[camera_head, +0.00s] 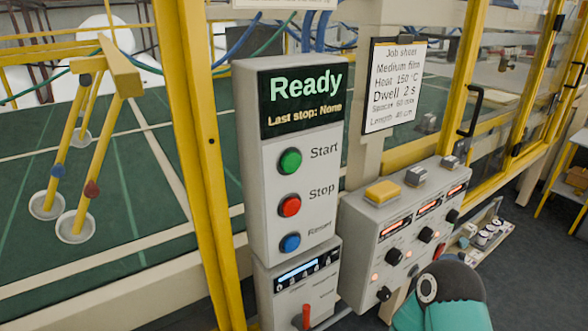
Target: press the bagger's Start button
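The green Start button (290,161) is on the front of a grey control box (257,185), labelled "Start" to its right. It is the top one of three buttons. The red Stop button (290,205) is below it, and the blue Reset button (290,243) is lowest. The box's screen (303,98) reads "Ready" and "Last stop: None". Nothing covers the buttons. Neither of my grippers shows in the head view. A teal and black rounded part at the lower right looks like my arm; no fingers are visible on it.
A yellow post (196,150) stands left of the box. A red lever (306,317) is on the unit below. A job sheet (394,85) hangs at upper right.

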